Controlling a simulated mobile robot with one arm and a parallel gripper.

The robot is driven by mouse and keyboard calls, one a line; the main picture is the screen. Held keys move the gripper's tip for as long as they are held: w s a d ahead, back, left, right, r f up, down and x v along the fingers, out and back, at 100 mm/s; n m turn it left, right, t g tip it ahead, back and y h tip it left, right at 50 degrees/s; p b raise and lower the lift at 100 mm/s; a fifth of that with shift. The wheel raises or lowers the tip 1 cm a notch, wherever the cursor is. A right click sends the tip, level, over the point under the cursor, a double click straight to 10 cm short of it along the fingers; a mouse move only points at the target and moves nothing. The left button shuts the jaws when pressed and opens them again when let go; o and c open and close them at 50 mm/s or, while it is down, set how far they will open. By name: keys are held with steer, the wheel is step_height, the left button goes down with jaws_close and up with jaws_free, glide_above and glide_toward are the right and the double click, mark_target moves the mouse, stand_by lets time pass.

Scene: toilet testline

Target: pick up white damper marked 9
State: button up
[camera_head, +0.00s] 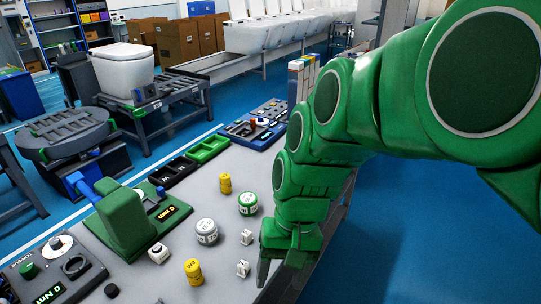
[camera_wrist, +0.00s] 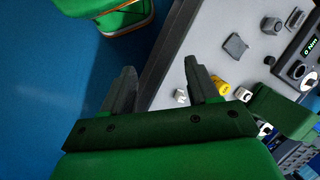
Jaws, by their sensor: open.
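Several small white pieces stand on the grey bench in the head view. One white block (camera_head: 246,237) and another white block (camera_head: 242,268) are just left of my gripper (camera_head: 283,262). A third white piece (camera_head: 158,252) is farther left. I cannot read a 9 on any of them, so I cannot tell which is the damper. In the wrist view my gripper (camera_wrist: 160,85) is open and empty, its fingers apart over the bench edge. A small white piece (camera_wrist: 181,96) shows beside the right finger.
A white cylinder (camera_head: 206,231), a white-and-green cylinder (camera_head: 248,203) and yellow cylinders (camera_head: 193,271) (camera_head: 225,183) stand on the bench (camera_head: 224,275). A green torque device (camera_head: 122,220) is at left. Blue floor (camera_head: 390,235) lies right of the bench.

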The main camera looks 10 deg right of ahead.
steer(key=w+a+f+m+t+y, duration=0.2)
steer(key=w+m+y, duration=0.55)
steer(key=w, duration=1.65)
steer(key=w+d+f+m+t+y, duration=0.2)
steer(key=w+d+m, duration=0.15)
steer(key=w, duration=0.45)
steer(key=w+d+f+m+t, duration=0.4)
steer(key=w+d+f+m, duration=0.35)
steer(key=w+d, duration=0.3)
steer(key=d+f+m+t+h, duration=0.1)
steer(key=d+f+m, duration=0.1)
steer(key=d+f, duration=0.2)
steer(key=w+d+f+m+t+h, duration=0.1)
steer(key=d+f+m, duration=0.2)
steer(key=d+f, duration=0.2)
steer(key=w+d+f+m+t+h, duration=0.1)
steer(key=d+f+m+t, duration=0.1)
steer(key=d+f, duration=0.2)
steer(key=shift+d+f, duration=0.15)
steer(key=shift+d, duration=1.65)
steer(key=shift+x, duration=1.25)
steer(key=w+a, duration=0.1)
steer(key=w+a+f, duration=0.1)
steer(key=a, duration=0.1)
steer(key=shift+w+a+f, duration=0.1)
steer(key=shift+w+a, duration=0.05)
steer(key=shift+a, duration=0.1)
steer(key=shift+w+a+f, duration=0.1)
steer(key=shift+w+a, duration=0.1)
steer(key=shift+w, duration=0.1)
